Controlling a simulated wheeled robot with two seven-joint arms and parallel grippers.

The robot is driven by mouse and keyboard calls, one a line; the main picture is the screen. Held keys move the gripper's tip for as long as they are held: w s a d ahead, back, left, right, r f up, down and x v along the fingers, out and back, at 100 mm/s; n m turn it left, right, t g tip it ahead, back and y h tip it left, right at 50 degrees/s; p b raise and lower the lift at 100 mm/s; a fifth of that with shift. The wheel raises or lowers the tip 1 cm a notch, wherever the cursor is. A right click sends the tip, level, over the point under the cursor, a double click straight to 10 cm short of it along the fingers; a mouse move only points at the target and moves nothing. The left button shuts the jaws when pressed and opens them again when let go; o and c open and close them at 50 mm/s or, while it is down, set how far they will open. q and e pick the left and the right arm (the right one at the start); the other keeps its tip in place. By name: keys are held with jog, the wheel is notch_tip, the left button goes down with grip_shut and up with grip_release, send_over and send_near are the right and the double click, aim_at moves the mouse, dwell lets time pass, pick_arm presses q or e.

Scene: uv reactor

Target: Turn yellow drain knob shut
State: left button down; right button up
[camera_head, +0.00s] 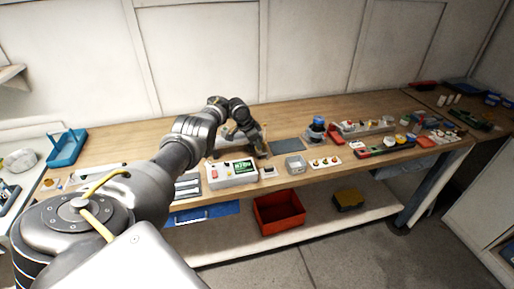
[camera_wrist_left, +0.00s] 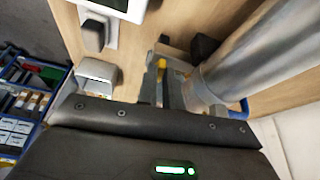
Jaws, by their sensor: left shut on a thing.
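The yellow drain knob (camera_wrist_left: 160,66) shows as a small yellow patch between the fingers of my left gripper (camera_wrist_left: 163,72) in the left wrist view. The fingers are shut on it and hide most of it, so its turn angle cannot be read. A large grey metal cylinder (camera_wrist_left: 262,52) lies close beside the fingers on the right of that view. In the head view my left gripper (camera_head: 258,146) is low over the workbench, behind the white control box, and the knob is hidden there. My right gripper is in neither view.
A white control box (camera_head: 232,173) with a green display stands in front of the gripper on the wooden workbench (camera_head: 120,148). Small devices (camera_head: 325,163) and a grey mat (camera_head: 288,145) lie to the right. A red bin (camera_head: 279,213) sits on the lower shelf.

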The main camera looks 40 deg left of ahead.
pick_arm(q)
jog(key=shift+f, duration=0.1)
dwell(0.3)
jog(key=c, duration=1.5)
grip_release()
jog(key=shift+c, duration=0.2)
jog(key=shift+s+a+r, duration=0.1)
jog(key=shift+a+r, duration=0.05)
jog(key=shift+r, duration=0.35)
jog(key=p+v, duration=0.4)
jog(key=v, duration=0.6)
jog(key=shift+f, duration=0.1)
